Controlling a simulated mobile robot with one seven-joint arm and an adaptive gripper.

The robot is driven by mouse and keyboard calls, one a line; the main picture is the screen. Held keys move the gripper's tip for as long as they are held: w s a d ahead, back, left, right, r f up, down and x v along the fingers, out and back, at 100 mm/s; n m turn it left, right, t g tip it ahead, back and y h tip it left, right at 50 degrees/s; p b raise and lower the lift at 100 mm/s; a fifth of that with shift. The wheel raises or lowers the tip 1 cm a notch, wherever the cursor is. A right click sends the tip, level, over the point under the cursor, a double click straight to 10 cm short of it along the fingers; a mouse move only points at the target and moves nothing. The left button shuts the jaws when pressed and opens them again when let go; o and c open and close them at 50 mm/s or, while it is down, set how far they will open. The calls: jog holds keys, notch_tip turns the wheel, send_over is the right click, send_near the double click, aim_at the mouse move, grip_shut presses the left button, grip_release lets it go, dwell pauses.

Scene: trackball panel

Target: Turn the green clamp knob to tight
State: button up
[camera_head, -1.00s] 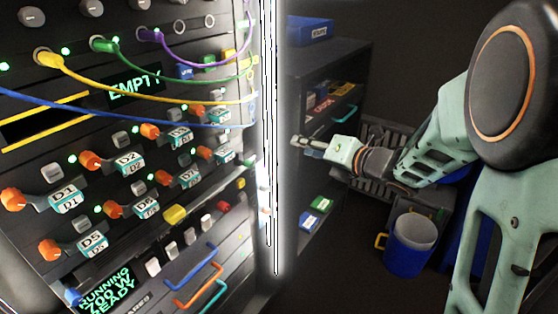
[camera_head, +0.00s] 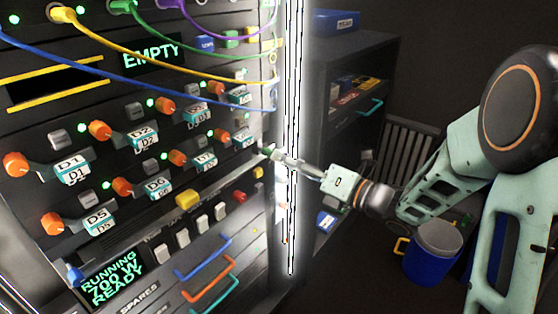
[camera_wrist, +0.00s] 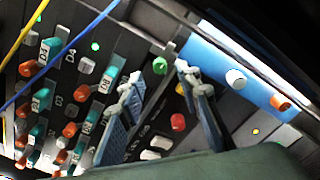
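A small green knob (camera_wrist: 159,65) shows in the wrist view, between and just beyond my two fingertips. It stands on the dark rack panel beside a row of knobs with teal tags. In the camera_head view my gripper (camera_head: 270,152) is at the right edge of the rack front, and the green knob cannot be told apart there. In the wrist view my gripper (camera_wrist: 158,80) is open, with one finger on each side of the knob's line and a clear gap between. I cannot tell whether a finger touches the knob.
Orange knobs (camera_head: 15,164) and tagged modules cover the rack. Yellow, blue, green and purple cables hang across its upper part. A red knob (camera_wrist: 178,121) sits near the right finger. A bright vertical strip (camera_head: 291,220) borders the rack. A blue bucket (camera_head: 428,262) stands at right.

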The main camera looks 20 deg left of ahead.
aim_at(271, 150)
jog(key=shift+x, duration=1.45)
jog(key=shift+c, duration=0.4)
grip_shut()
